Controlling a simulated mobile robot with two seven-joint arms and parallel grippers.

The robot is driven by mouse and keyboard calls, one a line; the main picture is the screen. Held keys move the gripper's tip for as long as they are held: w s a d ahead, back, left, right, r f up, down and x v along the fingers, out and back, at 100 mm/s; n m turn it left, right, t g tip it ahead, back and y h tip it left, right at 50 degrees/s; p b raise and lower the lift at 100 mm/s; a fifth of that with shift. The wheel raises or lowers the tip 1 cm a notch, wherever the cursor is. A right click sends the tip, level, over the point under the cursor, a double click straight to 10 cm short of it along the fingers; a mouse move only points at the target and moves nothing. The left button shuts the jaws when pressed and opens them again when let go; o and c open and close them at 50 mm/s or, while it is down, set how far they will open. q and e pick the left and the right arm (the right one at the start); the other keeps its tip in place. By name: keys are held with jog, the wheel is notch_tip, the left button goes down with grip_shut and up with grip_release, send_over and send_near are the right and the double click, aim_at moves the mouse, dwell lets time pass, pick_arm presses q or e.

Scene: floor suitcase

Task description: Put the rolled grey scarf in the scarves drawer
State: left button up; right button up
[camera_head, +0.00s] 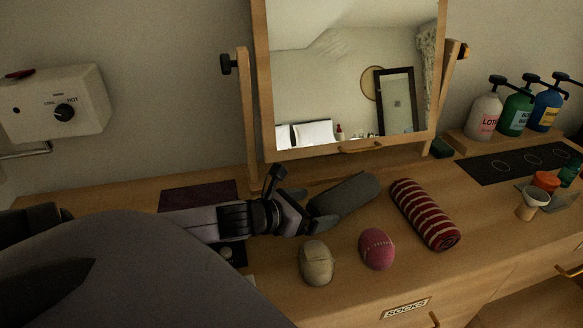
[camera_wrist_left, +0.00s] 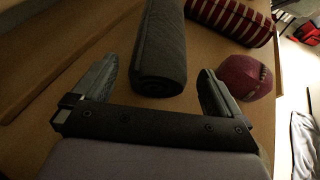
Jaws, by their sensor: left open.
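The rolled grey scarf (camera_head: 346,193) lies on the wooden dresser top below the mirror. My left gripper (camera_head: 312,207) is open at the scarf's near left end. In the left wrist view the scarf (camera_wrist_left: 160,50) extends away from the gap between the two fingers of my left gripper (camera_wrist_left: 158,88), with its near end close to the gap. I cannot tell whether they touch. A drawer front below the top carries a label reading SOCKS (camera_head: 405,308). No scarves label shows in these views. My right gripper is not in view.
A red-and-white striped roll (camera_head: 425,213) lies right of the scarf. A pink bundle (camera_head: 376,249) and a beige bundle (camera_head: 316,262) sit in front. A mirror (camera_head: 350,80) stands behind. Pump bottles (camera_head: 517,110) and small cups (camera_head: 531,203) are at the right.

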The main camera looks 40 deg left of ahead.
pick_arm(q)
jog(key=shift+v, duration=3)
jog(key=shift+s, duration=0.15)
